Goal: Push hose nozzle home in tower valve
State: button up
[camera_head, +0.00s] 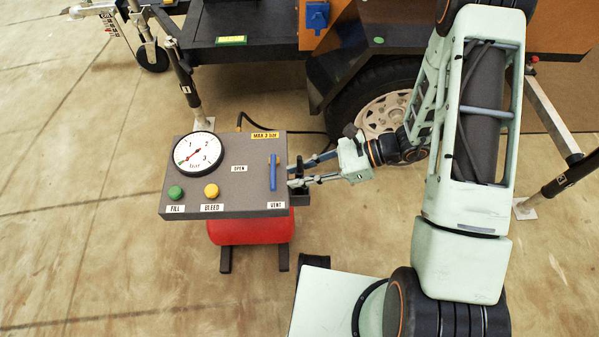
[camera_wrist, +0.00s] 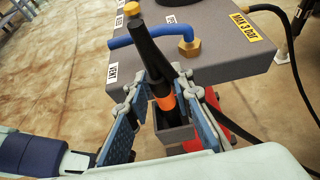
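The black tapered hose nozzle (camera_wrist: 152,52), with an orange band (camera_wrist: 166,102), stands in a small grey open holder (camera_wrist: 175,134) on the side of the control box. In the head view the nozzle (camera_head: 299,166) shows small at the box's right edge. My gripper (camera_wrist: 163,84) is open, with one finger on each side of the nozzle; I cannot tell whether either touches it. In the head view my gripper (camera_head: 308,170) reaches in from the right. A blue lever (camera_wrist: 150,33) on a brass fitting (camera_wrist: 189,46) is on the box top. I cannot identify the tower valve.
The grey control box (camera_head: 230,165) carries a pressure gauge (camera_head: 198,157), a green button (camera_head: 175,193) and a yellow button (camera_head: 211,190). A red tank (camera_head: 250,228) sits below. A trailer wheel (camera_head: 383,112) stands behind my gripper. Floor left of the box is clear.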

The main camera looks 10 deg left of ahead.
jog(key=shift+o, duration=0.7)
jog(key=shift+w+d+r, duration=0.1)
jog(key=shift+d+r, duration=0.1)
jog(key=shift+d, duration=0.05)
jog(key=p+v, duration=0.2)
jog(key=v, duration=0.8)
jog(key=shift+d, duration=0.2)
